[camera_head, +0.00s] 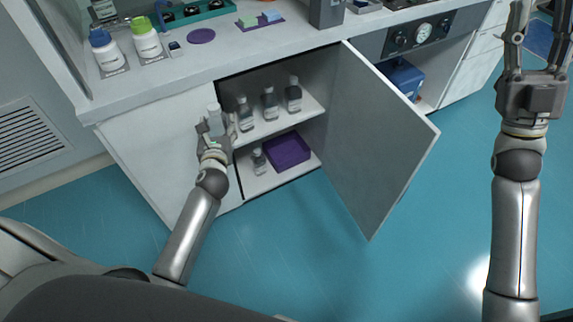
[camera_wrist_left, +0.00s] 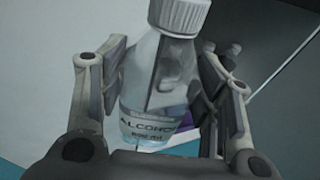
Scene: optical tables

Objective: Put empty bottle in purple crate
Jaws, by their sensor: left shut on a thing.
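My left gripper (camera_head: 216,130) is shut on a clear bottle (camera_wrist_left: 150,85) with a white cap and an "ALCOHOL" label, which looks empty. The bottle is upright between the fingers in the left wrist view, and its top also shows in the head view (camera_head: 214,110). The gripper is at the left side of the open cabinet, in front of the shelves. The purple crate (camera_head: 296,142) sits on the lower shelf, to the right of and below the gripper. My right gripper (camera_head: 543,22) is open and empty, upper right, far from the cabinet.
One bottle (camera_head: 258,161) stands left of the crate on the lower shelf. The open cabinet door (camera_head: 375,140) stands out to the right. The counter (camera_head: 180,75) overhangs above.

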